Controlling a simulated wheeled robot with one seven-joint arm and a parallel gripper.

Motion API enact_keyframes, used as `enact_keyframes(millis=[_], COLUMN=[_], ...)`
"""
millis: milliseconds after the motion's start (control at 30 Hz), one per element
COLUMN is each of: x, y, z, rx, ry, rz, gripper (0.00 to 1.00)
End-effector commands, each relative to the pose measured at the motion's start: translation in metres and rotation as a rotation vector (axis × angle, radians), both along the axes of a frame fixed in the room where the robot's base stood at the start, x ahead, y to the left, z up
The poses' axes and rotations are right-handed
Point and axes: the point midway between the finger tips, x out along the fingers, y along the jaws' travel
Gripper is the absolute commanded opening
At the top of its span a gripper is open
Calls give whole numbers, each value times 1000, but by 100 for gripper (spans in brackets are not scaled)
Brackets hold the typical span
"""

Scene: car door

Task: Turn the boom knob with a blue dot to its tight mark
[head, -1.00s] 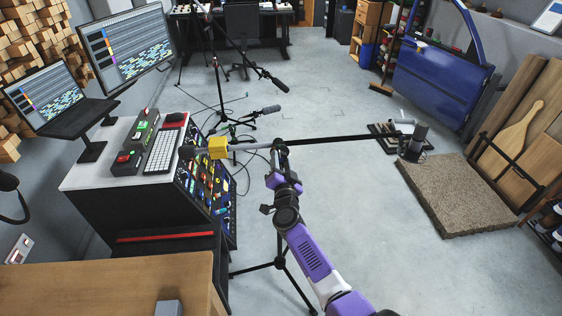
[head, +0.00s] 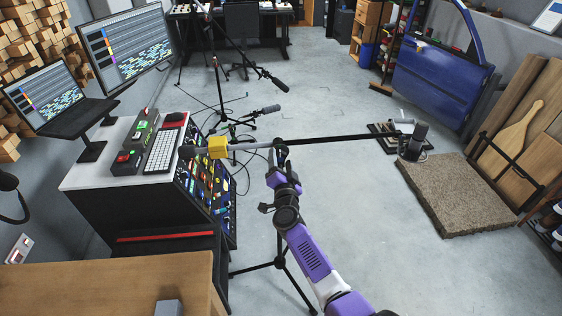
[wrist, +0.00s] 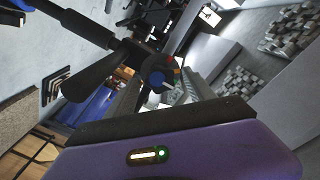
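The boom (head: 340,139) runs across the head view on a tripod stand (head: 279,262), with a yellow block (head: 218,147) near its left end and a dark microphone (head: 416,140) at its right end. My gripper (head: 281,155) is at the boom's clamp, over the stand. In the wrist view, a round dark knob with a blue dot (wrist: 156,79) faces me, with small red and green marks by its rim. The head view hides the knob behind my gripper.
A console (head: 120,195) with a keyboard and a panel of coloured controls stands left of the boom. Another microphone stand (head: 222,100) is behind. A brown mat (head: 455,195) and a blue car door (head: 440,85) are at right. Open floor lies between.

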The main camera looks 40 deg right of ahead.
Motion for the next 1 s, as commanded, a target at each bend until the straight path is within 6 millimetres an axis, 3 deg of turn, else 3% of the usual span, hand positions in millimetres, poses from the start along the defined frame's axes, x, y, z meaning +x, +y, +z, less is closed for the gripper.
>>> enact_keyframes(millis=[267,700,1000], x=[-4,-55,-63], y=[4,40,46], z=[1,1,0], rx=[-1,-1,0], ry=[1,1,0], rz=[1,1,0], gripper=[62,62,62])
